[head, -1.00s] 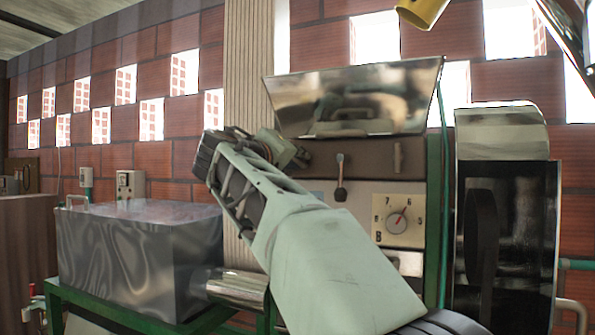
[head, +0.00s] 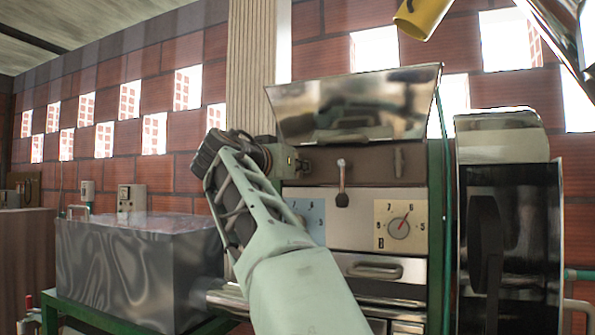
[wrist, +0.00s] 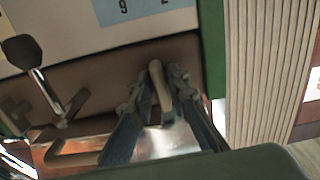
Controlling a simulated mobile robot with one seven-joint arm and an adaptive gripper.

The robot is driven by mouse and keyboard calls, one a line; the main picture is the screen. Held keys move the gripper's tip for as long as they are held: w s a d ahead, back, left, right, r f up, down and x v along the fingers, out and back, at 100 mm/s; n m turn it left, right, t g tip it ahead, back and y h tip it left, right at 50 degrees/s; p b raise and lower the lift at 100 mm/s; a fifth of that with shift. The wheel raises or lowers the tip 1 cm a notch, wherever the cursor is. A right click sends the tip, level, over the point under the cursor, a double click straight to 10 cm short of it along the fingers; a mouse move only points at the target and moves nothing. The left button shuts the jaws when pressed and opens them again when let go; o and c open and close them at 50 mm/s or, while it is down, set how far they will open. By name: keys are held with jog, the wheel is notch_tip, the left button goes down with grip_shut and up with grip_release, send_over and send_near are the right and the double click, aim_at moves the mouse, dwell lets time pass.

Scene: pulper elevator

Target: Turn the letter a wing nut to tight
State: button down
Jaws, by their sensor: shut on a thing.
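The wing nut (wrist: 160,80) is a pale upright tab on the brown bar, between my gripper's two fingers in the wrist view. My gripper (wrist: 157,92) is shut on it. In the head view my gripper (head: 298,162) is at the left end of the brown bar (head: 370,164), under the hopper, and hides this nut. A second, darker wing nut (head: 398,161) stands at the bar's right end. A blue plate (head: 310,215) with numbers is below my gripper, partly behind my arm. No letter A is readable.
A lever with a dark knob (head: 342,185) hangs between the two nuts; it also shows in the wrist view (wrist: 38,68). A yellow dial plate (head: 400,225) is at lower right. A tilted metal hopper (head: 355,103) is above, a metal tank (head: 135,265) at left.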

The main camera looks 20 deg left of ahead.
jog(key=shift+m, duration=0.3)
dwell(0.4)
jog(key=c, duration=1.9)
grip_release()
jog(key=s+a, duration=0.1)
jog(key=s, duration=1.1)
